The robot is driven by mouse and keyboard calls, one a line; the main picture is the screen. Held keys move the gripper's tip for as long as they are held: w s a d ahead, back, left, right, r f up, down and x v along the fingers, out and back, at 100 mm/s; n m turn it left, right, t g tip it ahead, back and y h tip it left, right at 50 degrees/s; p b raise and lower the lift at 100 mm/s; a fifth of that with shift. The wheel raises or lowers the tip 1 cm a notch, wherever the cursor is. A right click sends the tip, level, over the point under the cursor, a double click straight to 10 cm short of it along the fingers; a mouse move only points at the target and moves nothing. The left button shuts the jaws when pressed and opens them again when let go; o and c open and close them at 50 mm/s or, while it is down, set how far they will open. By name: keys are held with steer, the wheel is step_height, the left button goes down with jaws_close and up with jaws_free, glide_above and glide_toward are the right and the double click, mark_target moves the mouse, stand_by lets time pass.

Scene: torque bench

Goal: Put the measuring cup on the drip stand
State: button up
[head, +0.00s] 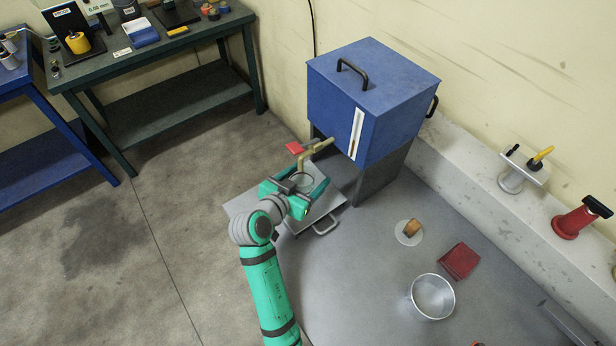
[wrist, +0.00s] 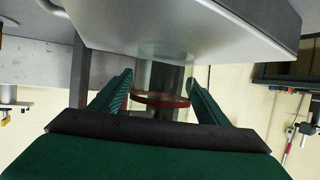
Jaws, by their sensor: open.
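The measuring cup is a clear glass cup (head: 303,182) with a red rim band, which shows in the wrist view (wrist: 160,99). It appears upright on the grey metal drip stand (head: 330,202), under the brass tap of the blue tank. The wrist view is upside down, and the stand's pale slab (wrist: 215,30) fills its top, with the cup's base meeting it. My gripper (head: 299,184) is open, with one green finger on each side of the cup. Whether the fingers touch the glass is not clear. My gripper hides part of the stand.
The blue tank (head: 375,85) stands just behind the cup, its brass tap (head: 318,147) with a red lever close above.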

steer(key=v, duration=1.2)
